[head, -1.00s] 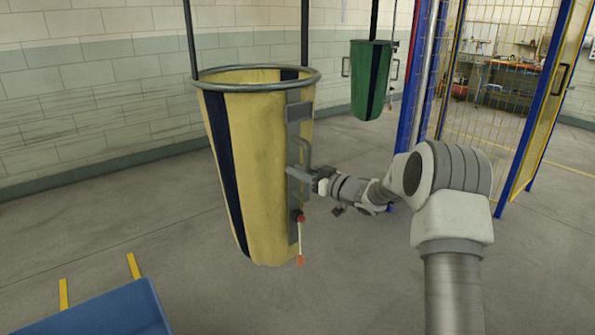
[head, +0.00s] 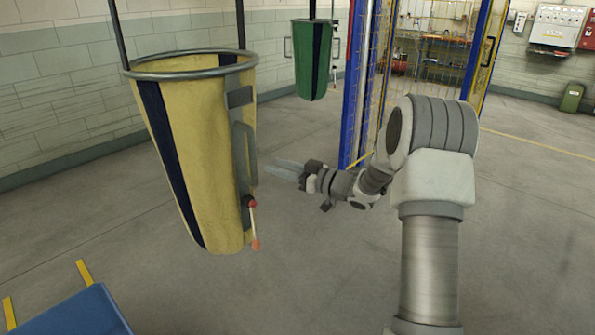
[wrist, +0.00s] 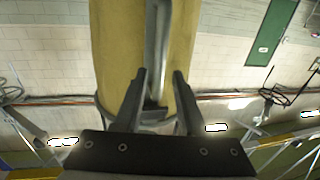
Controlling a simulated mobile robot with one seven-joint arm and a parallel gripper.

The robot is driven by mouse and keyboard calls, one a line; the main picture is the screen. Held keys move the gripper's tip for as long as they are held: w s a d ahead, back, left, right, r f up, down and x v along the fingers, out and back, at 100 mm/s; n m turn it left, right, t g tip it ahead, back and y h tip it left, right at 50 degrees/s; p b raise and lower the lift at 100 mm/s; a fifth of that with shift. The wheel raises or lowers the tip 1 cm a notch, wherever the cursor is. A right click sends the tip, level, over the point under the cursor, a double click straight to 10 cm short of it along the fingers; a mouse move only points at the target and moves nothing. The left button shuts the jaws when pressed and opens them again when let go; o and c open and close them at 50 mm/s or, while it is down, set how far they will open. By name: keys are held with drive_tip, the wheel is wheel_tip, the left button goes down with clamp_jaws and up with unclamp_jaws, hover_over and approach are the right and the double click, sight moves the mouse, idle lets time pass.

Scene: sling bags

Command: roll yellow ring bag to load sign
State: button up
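The yellow ring bag (head: 200,140) hangs on dark straps at left, with a grey metal ring at its mouth and dark blue stripes. On its right side is a grey plate with an upright handle (head: 245,155) and a red-knobbed cord. My gripper (head: 275,167) is just right of the handle, apart from it. In the wrist view the yellow bag (wrist: 108,45) is ahead, and the handle bar (wrist: 157,45) lines up between my two open fingers. Nothing is held. I cannot make out a load sign.
A green bag (head: 312,60) hangs farther back. A blue and yellow mesh fence (head: 440,70) stands behind my arm. A blue box edge (head: 75,315) is at the lower left. Open concrete floor (head: 520,210) lies to the right.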

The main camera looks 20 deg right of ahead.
drive_tip(key=v, duration=0.5)
drive_tip(key=shift+s+d, duration=0.25)
drive_tip(key=shift+s, duration=0.05)
idle(0.6)
drive_tip(key=s+d+r+m+h+p, duration=0.1)
drive_tip(key=s+r+m+h+p, duration=0.2)
drive_tip(key=r+h, duration=0.45)
drive_tip(key=s+d+r+m+h+p, duration=0.1)
drive_tip(key=s+r+m+h+p, duration=0.2)
drive_tip(key=r+h, duration=0.45)
drive_tip(key=s+a+m+g+y+p, duration=0.1)
drive_tip(key=s+a+g, duration=0.2)
drive_tip(key=s, duration=1.2)
drive_tip(key=s+a+m+g+y+p, duration=0.1)
drive_tip(key=s+a+g, duration=0.3)
drive_tip(key=s, duration=1)
drive_tip(key=shift+s+a+f+g+y+p, duration=0.2)
drive_tip(key=shift+s+a+g+y+p, duration=0.15)
drive_tip(key=shift+a, duration=0.65)
